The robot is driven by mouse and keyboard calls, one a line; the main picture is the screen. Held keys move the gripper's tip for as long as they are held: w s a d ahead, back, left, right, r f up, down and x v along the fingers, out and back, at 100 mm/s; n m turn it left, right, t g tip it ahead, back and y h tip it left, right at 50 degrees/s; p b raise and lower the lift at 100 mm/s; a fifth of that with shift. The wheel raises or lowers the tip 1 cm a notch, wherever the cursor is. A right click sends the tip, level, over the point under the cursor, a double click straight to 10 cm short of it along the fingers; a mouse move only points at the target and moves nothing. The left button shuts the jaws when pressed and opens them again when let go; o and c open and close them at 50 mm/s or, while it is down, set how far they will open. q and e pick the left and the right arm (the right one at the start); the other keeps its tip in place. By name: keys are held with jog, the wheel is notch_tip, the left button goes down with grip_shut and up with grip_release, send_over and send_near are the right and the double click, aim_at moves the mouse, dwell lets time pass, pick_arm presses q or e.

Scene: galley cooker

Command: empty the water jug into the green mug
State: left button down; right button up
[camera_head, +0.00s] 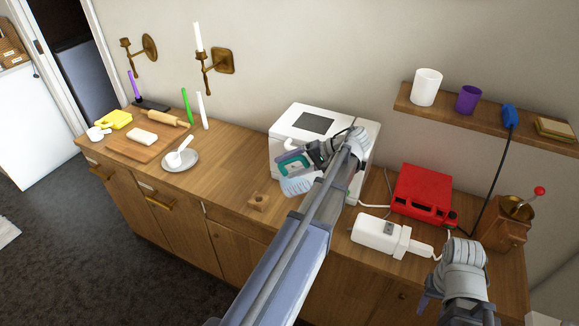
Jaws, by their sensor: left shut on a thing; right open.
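My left gripper (307,157) reaches across the counter in front of the white box-shaped appliance. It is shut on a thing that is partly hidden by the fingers. A pale, ribbed, bluish vessel (297,187), which looks like the water jug, shows just below the fingers. A small green shape (292,165), perhaps part of the green mug, shows right above it; the overlap hides how the two meet. I cannot see water or whether any is flowing. My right gripper (443,285) is open and empty above the counter's front right.
The white appliance (287,122) stands close behind my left gripper. The shelf (450,108) overhangs right.

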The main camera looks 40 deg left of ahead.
pick_arm(q)
jog(key=shift+w+d+f+y+b, duration=0.2)
jog(key=shift+y+b, duration=0.2)
jog(key=shift+b, duration=0.45)
jog(key=shift+w+d+r+g+y+b, duration=0.2)
jog(key=shift+d+g+y+b, duration=0.3)
jog(key=shift+b, duration=0.7)
jog(key=shift+a, duration=0.1)
jog(key=shift+w+y, duration=0.1)
jog(key=shift+y, duration=0.2)
jog(key=shift+r, duration=0.2)
jog(key=shift+w+f+b, duration=0.1)
jog(key=shift+b, duration=0.35)
